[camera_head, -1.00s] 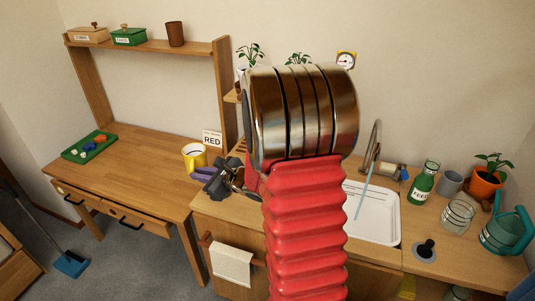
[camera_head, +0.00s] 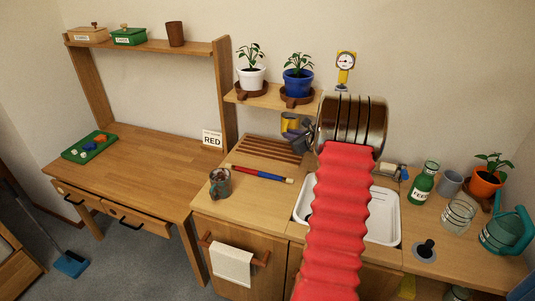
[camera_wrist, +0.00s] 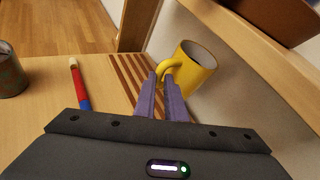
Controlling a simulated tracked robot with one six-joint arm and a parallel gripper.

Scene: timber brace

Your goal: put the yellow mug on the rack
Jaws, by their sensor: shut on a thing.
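The yellow mug (camera_head: 288,123) is held in the air beneath the wall shelf, partly hidden by my gripper (camera_head: 296,134) in the head view. In the wrist view, the purple fingers of my gripper (camera_wrist: 172,84) are shut on the handle of the yellow mug (camera_wrist: 198,66). The mug's dark open mouth shows, and the mug looks tilted. The slatted wooden rack (camera_head: 268,148) lies on the counter near the wall, empty. It also shows in the wrist view (camera_wrist: 125,75), left of the mug.
A wall shelf (camera_head: 262,98) with two potted plants is just above the mug. A patterned mug (camera_head: 220,183) and a red-and-blue rod (camera_head: 262,174) lie in front of the rack. The white sink basin (camera_head: 381,222) is to the right.

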